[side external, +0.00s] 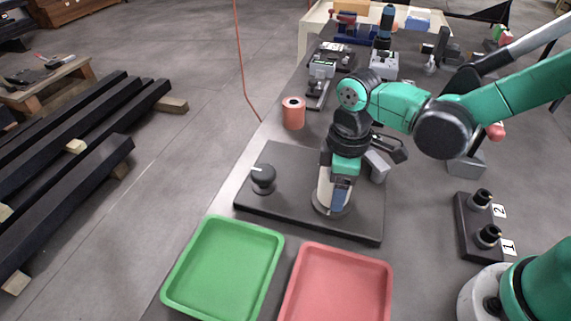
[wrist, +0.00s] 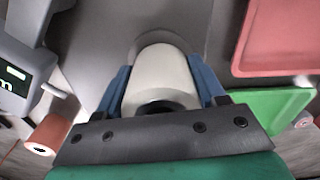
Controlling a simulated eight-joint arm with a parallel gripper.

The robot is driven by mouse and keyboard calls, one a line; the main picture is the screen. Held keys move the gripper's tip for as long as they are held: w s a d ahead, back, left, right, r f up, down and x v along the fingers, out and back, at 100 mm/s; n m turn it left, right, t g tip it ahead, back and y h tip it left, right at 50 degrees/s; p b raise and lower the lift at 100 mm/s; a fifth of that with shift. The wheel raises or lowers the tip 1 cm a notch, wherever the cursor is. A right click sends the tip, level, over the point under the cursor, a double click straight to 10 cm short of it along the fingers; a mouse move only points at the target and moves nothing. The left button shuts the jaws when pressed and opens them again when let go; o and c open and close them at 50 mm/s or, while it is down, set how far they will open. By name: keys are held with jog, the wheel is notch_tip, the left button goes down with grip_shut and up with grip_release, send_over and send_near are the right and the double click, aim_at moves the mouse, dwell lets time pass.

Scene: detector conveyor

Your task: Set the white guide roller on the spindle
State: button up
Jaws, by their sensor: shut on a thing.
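The white guide roller (side external: 324,189) stands upright over the dark base plate (side external: 285,212), above a round grey flange. In the wrist view the roller (wrist: 162,75) lies between my two blue fingers, with a dark opening at its near end. My gripper (side external: 338,196) points down and is shut on the roller; it also shows in the wrist view (wrist: 160,90). The spindle is not distinctly visible; the roller and fingers cover the spot above the flange. I cannot tell whether the roller rests on the flange or is slightly above it.
A black knob (side external: 263,179) stands on the plate's left side. A salmon roller (side external: 293,113) stands behind the plate. Green (side external: 222,268) and red (side external: 386,262) trays lie in front. A black two-post holder (side external: 466,228), labelled 1 and 2, is at right. Several devices crowd the back.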

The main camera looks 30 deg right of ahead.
jog(key=shift+f, duration=0.2)
jog(key=o, duration=1.5)
jog(key=shift+r, duration=4.5)
jog(key=shift+s+d+r+m+t, duration=0.15)
jog(key=shift+s+d+m+t, duration=0.15)
jog(key=shift+d+m+t, duration=1.2)
jog(key=shift+s+d+r+m+t, duration=0.25)
jog(key=shift+d+m+t, duration=0.65)
jog(key=shift+d+m, duration=1.1)
jog(key=shift+s+d+r+m+t, duration=0.1)
jog(key=shift+s+d+m+t, duration=0.25)
jog(key=shift+d+m+t, duration=1.15)
